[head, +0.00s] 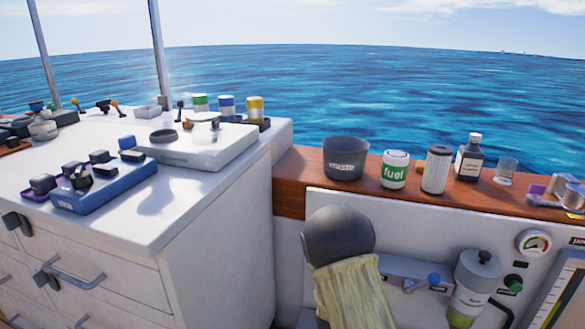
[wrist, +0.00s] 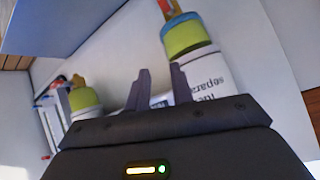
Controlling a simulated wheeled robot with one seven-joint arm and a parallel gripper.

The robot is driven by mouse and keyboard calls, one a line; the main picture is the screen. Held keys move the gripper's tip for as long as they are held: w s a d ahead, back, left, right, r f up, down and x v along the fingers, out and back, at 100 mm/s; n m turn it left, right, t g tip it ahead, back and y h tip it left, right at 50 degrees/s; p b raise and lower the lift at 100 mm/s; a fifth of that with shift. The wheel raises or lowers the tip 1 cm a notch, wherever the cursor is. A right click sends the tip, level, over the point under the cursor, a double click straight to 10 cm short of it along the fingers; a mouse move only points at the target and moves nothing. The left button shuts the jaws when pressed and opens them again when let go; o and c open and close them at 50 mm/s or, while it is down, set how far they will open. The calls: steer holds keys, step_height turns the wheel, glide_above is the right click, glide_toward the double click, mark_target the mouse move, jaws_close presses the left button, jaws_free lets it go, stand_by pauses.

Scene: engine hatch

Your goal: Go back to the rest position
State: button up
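My gripper (wrist: 160,80) shows in the wrist view with its two dark fingers apart and no object clearly held between them. A white cylinder with upside-down lettering that reads "separa" (wrist: 205,78) and a yellow-green band stands just beyond the right finger. I cannot tell whether they touch. In the head view, a grey-white separator (head: 480,272) with a dark knob and yellow-green liquid is mounted on the panel. My own arm, a dark rounded joint with a beige sleeve, shows at the bottom centre. My gripper is out of the head view.
A waste bin (head: 346,158), a fuel can (head: 394,170), a ribbed filter (head: 436,169), a dark bottle (head: 468,158) and a clear cup (head: 506,170) line the wooden ledge (head: 300,178). A white counter (head: 130,225) with a blue tray (head: 104,190) is at left. A second banded cylinder (wrist: 85,100) shows at left in the wrist view.

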steer(key=s+r+n+g+y+p, duration=0.55)
steer(key=s+r+n+g, duration=0.2)
steer(key=s+r, duration=1.45)
step_height(320, 180, up, 35)
steer(key=s+a+p, duration=0.1)
steer(key=p, duration=3.7)
steer(key=shift+s+n+t+h, duration=0.2)
steer(key=shift+n+t+h, duration=0.15)
steer(key=shift+t, duration=0.1)
steer(key=shift+f, duration=0.15)
